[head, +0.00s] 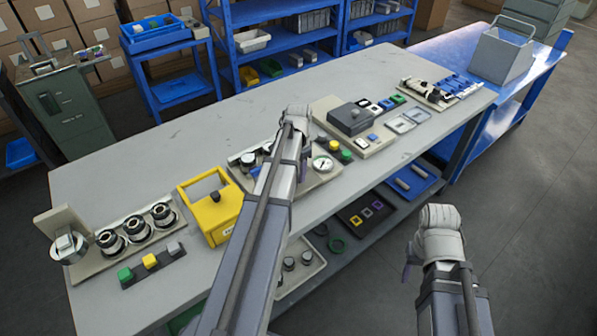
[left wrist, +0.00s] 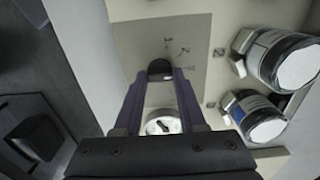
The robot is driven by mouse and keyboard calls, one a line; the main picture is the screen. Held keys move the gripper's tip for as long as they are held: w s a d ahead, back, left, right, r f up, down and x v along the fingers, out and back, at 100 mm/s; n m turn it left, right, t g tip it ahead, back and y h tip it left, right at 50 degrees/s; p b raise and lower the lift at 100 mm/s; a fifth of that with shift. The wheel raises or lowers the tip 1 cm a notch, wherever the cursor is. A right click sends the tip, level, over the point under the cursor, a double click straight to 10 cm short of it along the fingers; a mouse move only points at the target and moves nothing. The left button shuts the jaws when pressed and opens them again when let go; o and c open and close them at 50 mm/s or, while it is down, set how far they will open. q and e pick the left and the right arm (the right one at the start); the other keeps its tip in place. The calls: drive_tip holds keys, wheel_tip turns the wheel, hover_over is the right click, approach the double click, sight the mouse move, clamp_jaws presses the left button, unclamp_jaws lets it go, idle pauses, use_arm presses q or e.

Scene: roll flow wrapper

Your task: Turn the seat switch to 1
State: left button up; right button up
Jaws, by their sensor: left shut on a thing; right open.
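In the left wrist view, a small dark knob (left wrist: 160,68) sits on a beige plate (left wrist: 195,82) with small marks that look like numerals just beyond it. I take it for the seat switch; which mark it points to cannot be read. My left gripper (left wrist: 161,77) has its purple fingers closed on the knob's two sides. In the head view my left gripper (head: 297,118) is over the middle of the bench and its arm hides the knob. My right gripper (head: 437,218) is open and empty, off the bench's front edge; its fingers are mostly hidden.
Two metal-ended cylinders (left wrist: 285,62) stand right of the knob in the wrist view. On the bench are a yellow housing (head: 210,208), a round gauge (head: 322,164), spools (head: 137,227) and a grey box (head: 351,117). The bench's back left area (head: 150,150) is clear.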

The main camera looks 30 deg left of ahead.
use_arm(q)
clamp_jaws()
drive_tip(key=n, duration=0.6)
drive_tip(key=shift+n, duration=0.3)
drive_tip(key=n, duration=0.3)
drive_tip(key=shift+n, duration=2.1)
